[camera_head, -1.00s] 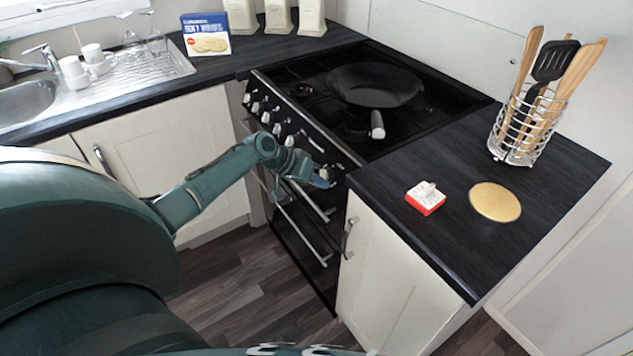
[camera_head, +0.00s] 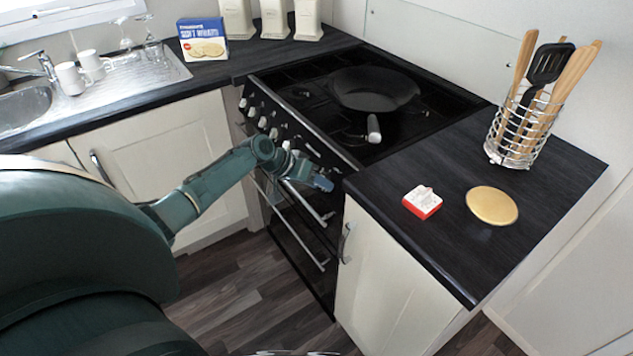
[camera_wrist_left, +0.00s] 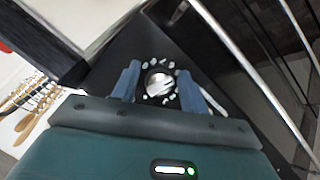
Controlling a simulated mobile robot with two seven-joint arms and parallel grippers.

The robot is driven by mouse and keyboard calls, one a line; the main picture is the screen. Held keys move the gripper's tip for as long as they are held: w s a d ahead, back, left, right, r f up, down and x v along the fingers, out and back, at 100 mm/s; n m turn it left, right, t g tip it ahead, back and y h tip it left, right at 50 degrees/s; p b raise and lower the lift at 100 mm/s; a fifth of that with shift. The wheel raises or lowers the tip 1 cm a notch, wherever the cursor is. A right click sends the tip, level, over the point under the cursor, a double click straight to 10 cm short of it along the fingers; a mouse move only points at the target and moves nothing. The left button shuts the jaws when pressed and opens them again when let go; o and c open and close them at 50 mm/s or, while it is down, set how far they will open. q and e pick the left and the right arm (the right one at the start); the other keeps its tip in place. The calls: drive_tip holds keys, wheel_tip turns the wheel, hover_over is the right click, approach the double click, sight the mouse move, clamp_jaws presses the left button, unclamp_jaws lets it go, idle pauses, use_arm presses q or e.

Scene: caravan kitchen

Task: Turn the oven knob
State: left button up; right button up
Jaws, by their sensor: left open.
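The black oven (camera_head: 290,233) stands between the cabinets, with a row of several silver knobs along its front panel (camera_head: 300,128). One round silver knob (camera_wrist_left: 160,83), ringed by pale marks, shows in the left wrist view. My left gripper (camera_head: 325,183) is at the right end of the panel and hides the knob there in the head view. In the left wrist view its two blue fingers (camera_wrist_left: 160,84) are open, one on each side of the knob. I cannot tell whether they touch it. My right gripper is not in view.
A frying pan (camera_head: 373,90) sits on the hob, its handle towards the front. A red and white box (camera_head: 422,202), a round tan disc (camera_head: 492,205) and a wire utensil holder (camera_head: 517,135) are on the right counter. Oven handle bars (camera_wrist_left: 255,75) run close beside my left gripper.

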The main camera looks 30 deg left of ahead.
use_arm(q)
drive_tip(key=v, duration=1.3)
drive_tip(key=shift+o, duration=0.3)
drive_tip(key=shift+r, duration=0.1)
